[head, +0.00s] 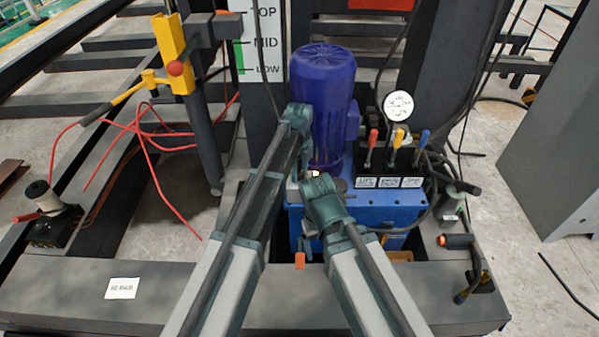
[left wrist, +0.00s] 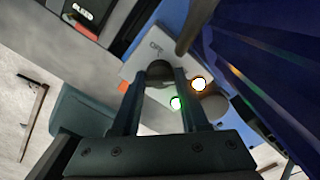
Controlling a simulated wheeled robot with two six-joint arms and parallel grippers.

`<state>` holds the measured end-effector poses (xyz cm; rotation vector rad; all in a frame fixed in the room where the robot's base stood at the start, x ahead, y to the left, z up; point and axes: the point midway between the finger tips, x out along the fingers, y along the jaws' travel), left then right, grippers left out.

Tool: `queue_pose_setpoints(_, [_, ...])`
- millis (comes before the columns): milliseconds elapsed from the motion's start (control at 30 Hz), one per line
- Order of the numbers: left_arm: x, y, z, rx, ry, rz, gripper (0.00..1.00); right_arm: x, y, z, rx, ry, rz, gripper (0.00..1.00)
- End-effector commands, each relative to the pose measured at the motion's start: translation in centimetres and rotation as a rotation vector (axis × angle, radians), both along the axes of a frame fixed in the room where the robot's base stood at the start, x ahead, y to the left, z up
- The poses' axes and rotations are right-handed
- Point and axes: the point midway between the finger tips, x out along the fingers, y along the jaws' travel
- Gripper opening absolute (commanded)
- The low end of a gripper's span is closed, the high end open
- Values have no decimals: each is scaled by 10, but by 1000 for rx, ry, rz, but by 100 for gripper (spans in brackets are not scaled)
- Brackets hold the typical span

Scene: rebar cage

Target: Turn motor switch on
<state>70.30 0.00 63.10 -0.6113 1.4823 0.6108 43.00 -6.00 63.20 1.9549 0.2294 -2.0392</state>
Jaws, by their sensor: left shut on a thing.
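The motor switch (left wrist: 160,70) is a dark round knob on a grey panel (left wrist: 146,50) marked OFF in the left wrist view. My left gripper (left wrist: 160,84) is shut on the knob, with one finger on each side. A yellow-white lamp (left wrist: 198,83) and a green lamp (left wrist: 176,103) glow beside it. In the head view my left gripper (head: 309,172) is mostly hidden at the foot of the blue motor (head: 322,95), by a lit lamp (head: 315,174). My right arm covers the knob there; its gripper cannot be seen.
The blue tank (head: 390,212) carries several coloured levers (head: 397,138) and a gauge (head: 398,105) to the right. A yellow post (head: 173,55) with red cables stands at left. The dark frame beam (head: 190,290) crosses the front.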

Motion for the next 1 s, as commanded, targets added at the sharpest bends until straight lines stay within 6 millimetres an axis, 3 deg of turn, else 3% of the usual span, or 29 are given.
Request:
queue_pose_setpoints(467, [-1, 0, 0, 1, 2, -13, 0, 0, 0, 0, 0, 0, 0, 80])
queue_pose_setpoints(500, [-1, 0, 0, 1, 2, -13, 47, 0, 0, 0, 0, 0, 0, 80])
queue_pose_setpoints(633, [-1, 0, 0, 0, 1, -13, 71, 0, 0, 0, 0, 0, 0, 80])
queue_pose_setpoints(1000, [0, 0, 1, 0, 0, -12, 74, 0, 0, 1, 0, 0, 0, 80])
